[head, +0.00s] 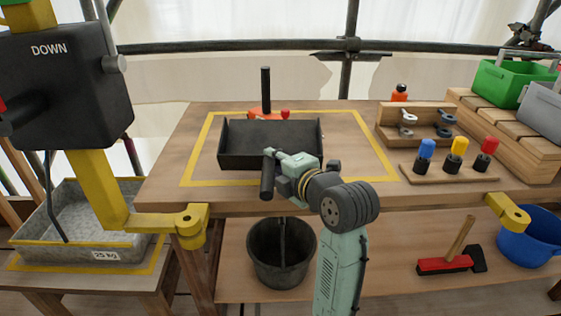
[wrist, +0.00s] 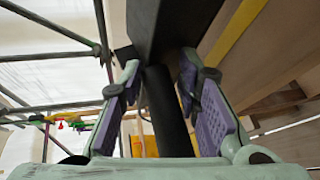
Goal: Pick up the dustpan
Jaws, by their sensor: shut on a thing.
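The dustpan (head: 255,138) is a black open pan over the yellow-outlined area of the wooden workbench, its opening facing up and back. Its black handle points toward me at the front edge. My gripper (head: 271,158) comes in from the front right and is shut on the handle. In the wrist view, the round black dustpan handle (wrist: 168,115) runs between the two purple-padded fingers of my gripper (wrist: 163,85), with the pan above. I cannot tell whether the pan touches the bench.
Behind the pan stands a black upright handle (head: 266,90) with an orange-red base. A wooden tool rack (head: 415,125) and a block with coloured-handled tools (head: 450,172) stand at right. A black DOWN box (head: 60,85) hangs at left. A dark bucket (head: 280,262) sits below.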

